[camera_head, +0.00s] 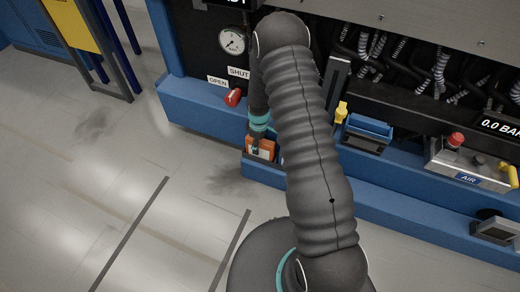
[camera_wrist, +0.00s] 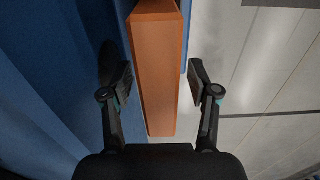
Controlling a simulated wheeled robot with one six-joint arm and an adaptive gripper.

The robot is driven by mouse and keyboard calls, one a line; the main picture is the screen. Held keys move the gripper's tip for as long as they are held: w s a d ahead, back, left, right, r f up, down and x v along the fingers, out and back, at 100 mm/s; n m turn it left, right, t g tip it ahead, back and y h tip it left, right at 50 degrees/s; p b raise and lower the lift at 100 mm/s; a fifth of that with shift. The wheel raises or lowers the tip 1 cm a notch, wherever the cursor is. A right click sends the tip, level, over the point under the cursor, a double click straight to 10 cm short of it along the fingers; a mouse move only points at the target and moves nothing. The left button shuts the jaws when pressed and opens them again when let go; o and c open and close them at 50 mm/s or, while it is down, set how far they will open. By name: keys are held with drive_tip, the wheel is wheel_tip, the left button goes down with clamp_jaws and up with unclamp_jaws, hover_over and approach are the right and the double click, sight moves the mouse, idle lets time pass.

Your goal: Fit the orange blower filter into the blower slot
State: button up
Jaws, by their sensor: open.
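The orange blower filter (camera_head: 263,145) stands low at the front of the blue machine base, in or against a small blue holder; how deep it sits is hidden. In the wrist view the filter (camera_wrist: 157,75) is a long orange block between my fingers. My gripper (camera_wrist: 160,82) is open around it, with a gap to the finger pad on each side. In the head view my gripper (camera_head: 256,140) reaches down over the filter, partly covering it. I cannot tell for sure which opening is the blower slot.
A blue-topped unit (camera_head: 368,128) with a yellow lever (camera_head: 341,112) is on the ledge to the right. Further right is a grey AIR box (camera_head: 468,165) with a red button. A red handle (camera_head: 233,97) is left of my arm. The floor at left is clear.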

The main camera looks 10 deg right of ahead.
drive_tip(key=shift+f, duration=1)
clamp_jaws()
drive_tip(key=shift+r, duration=0.1)
